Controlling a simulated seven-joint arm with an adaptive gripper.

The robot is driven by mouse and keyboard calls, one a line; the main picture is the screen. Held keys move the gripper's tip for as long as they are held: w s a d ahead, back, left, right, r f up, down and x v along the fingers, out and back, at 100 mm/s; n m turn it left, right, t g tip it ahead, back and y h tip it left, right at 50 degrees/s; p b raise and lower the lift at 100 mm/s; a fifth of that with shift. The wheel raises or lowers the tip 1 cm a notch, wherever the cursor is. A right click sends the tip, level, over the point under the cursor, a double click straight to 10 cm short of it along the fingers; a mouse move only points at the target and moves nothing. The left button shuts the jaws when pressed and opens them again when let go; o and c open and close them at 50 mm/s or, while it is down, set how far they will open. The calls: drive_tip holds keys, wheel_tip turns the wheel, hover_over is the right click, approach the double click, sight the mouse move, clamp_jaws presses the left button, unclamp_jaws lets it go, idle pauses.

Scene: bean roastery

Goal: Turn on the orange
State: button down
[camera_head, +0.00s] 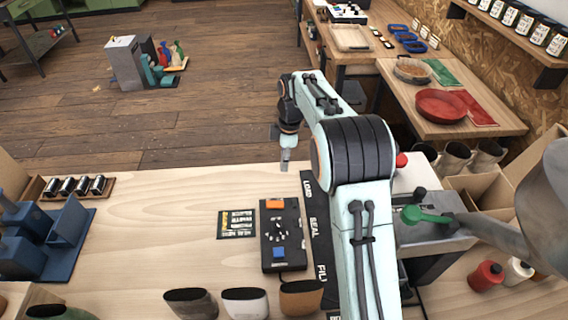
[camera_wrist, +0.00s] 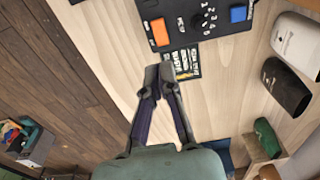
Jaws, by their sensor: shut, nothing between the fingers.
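The orange switch (camera_head: 275,204) sits at the far end of a black control box (camera_head: 269,238) on the light wooden table. It also shows in the wrist view (camera_wrist: 160,32), near the top. The same box has a numbered dial (camera_head: 279,231) in its middle and a blue switch (camera_head: 279,252) at its near end. My gripper (camera_head: 285,165) is shut and empty. In the head view it hangs near the table's far edge, beyond the orange switch and apart from it. In the wrist view my fingertips (camera_wrist: 159,72) appear just below the orange switch.
A small black text card (camera_head: 237,224) lies left of the box. Several pouches (camera_head: 245,301) stand at the near side. A black strip with lettering (camera_head: 316,232) runs right of the box. A blue rack (camera_head: 62,243) is at left. The table between rack and card is clear.

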sight(276, 204)
drive_tip(key=shift+a, duration=0.1)
drive_tip(key=shift+y, duration=0.3)
drive_tip(key=a+f, duration=0.1)
drive_tip(key=f, duration=0.3)
drive_tip(key=a+f, duration=0.1)
drive_tip(key=f, duration=0.4)
drive_tip(key=a+f, duration=0.1)
drive_tip(key=f, duration=0.3)
drive_tip(key=shift+a+f, duration=0.1)
drive_tip(key=shift+f, duration=0.3)
drive_tip(key=shift+f, duration=0.25)
drive_tip(key=shift+d+r, duration=0.2)
drive_tip(key=shift+d, duration=0.5)
drive_tip(key=shift+r, duration=0.15)
